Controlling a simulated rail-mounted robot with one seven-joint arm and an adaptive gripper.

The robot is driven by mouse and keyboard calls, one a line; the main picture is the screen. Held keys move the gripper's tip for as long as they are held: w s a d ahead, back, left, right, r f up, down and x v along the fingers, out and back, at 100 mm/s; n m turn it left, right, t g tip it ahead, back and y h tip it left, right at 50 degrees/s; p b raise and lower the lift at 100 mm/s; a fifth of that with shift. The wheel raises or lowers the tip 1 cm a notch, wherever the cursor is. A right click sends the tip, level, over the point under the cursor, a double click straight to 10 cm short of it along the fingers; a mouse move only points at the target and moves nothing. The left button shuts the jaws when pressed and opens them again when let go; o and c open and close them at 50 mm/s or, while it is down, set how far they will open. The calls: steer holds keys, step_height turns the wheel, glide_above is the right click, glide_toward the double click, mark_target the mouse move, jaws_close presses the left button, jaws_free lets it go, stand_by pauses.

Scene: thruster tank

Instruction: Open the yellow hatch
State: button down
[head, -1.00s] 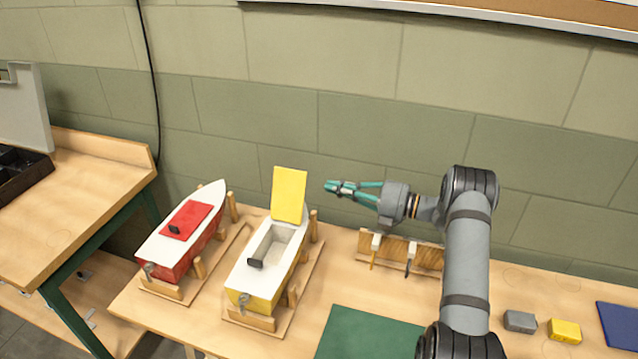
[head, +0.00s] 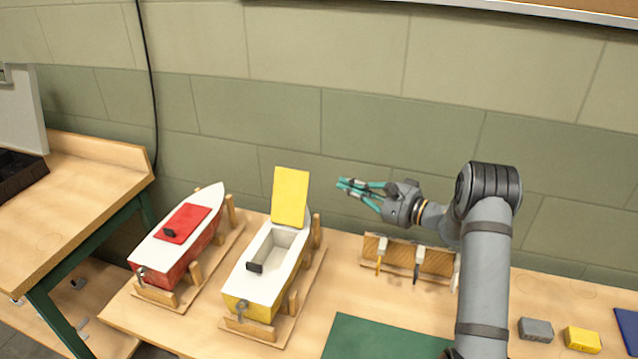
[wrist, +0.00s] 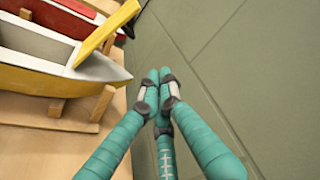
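The yellow hatch (head: 290,197) stands raised, leaning slightly back, at the bow end of the white-and-yellow boat (head: 239,284). The boat's compartment (head: 285,241) is uncovered and looks empty. A small black handle (head: 254,267) shows at the compartment's near edge. My gripper (head: 342,184) is in the air to the right of the hatch, apart from it, with its teal fingers drawn together and nothing between them. In the wrist view, the fingertips (wrist: 158,76) lie close together, and the edge of the hatch (wrist: 106,35) shows at upper left.
A red-and-white boat (head: 172,268) with its red hatch (head: 186,223) lying flat stands to the left. A wooden rack with tools (head: 435,260), a green mat (head: 375,340), and grey (head: 536,329) and yellow blocks (head: 582,339) are on the workbench. The wall is close behind.

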mark_target(292, 196)
steer(key=w+a+p, duration=0.2)
steer(key=a+p, duration=0.3)
steer(key=a, duration=0.4)
steer(key=shift+p, duration=0.3)
steer(key=shift+a+r, duration=0.1)
steer(key=shift+w, duration=0.1)
